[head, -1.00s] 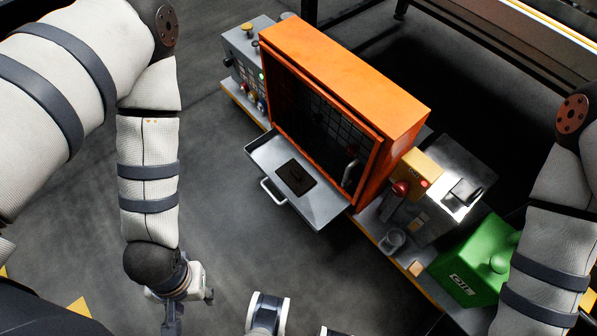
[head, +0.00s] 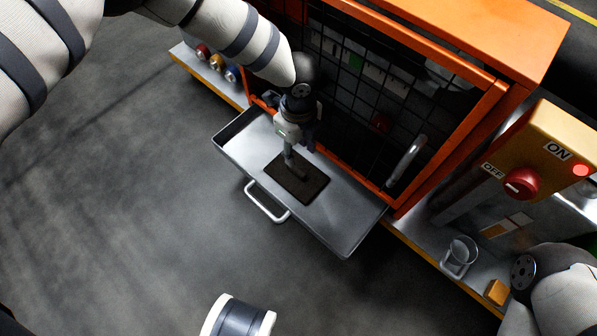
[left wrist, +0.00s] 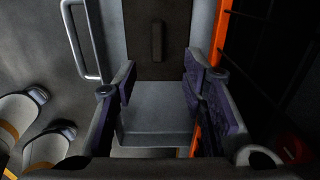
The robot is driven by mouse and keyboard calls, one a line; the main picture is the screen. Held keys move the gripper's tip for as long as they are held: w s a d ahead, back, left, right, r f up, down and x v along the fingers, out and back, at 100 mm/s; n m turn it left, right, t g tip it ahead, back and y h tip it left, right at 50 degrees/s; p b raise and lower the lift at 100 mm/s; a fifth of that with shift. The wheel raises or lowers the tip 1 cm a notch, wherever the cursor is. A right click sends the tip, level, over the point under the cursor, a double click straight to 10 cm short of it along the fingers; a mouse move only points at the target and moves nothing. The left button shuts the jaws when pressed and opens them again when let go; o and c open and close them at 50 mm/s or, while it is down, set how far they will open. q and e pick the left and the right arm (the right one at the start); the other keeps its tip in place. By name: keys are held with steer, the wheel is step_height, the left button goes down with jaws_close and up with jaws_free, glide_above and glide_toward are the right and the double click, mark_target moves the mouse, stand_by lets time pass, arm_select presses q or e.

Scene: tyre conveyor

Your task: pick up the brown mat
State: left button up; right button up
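The brown mat (head: 304,187) is a flat dark-brown rectangle with a small raised bar in its middle. It lies on the grey pull-out tray (head: 345,222) in front of the orange cabinet. In the left wrist view the mat (left wrist: 174,45) and its bar are at the top centre, just beyond the fingers. My left gripper (head: 298,157) points down over the tray and hides part of the mat. In the left wrist view the purple-padded fingers of this gripper (left wrist: 160,85) are apart with nothing between them. My right gripper is out of view; only part of my right arm shows.
The orange cabinet (head: 475,35) with a mesh front stands behind the tray. The tray has a white handle (head: 264,203) on its front. A red knob (head: 522,184), a glass beaker (head: 459,257) and a small orange-brown block (head: 496,292) are at right. Floor at left is clear.

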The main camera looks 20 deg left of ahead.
mark_target(297, 169)
arm_select(q)
steer(key=f+b, duration=0.2)
steer(key=f, duration=0.2)
steer(key=f+b, duration=0.2)
steer(key=f, duration=0.3)
steer(key=shift+s+a+f, duration=0.1)
steer(key=shift+a, duration=0.1)
steer(key=shift+r, duration=0.2)
jaws_close()
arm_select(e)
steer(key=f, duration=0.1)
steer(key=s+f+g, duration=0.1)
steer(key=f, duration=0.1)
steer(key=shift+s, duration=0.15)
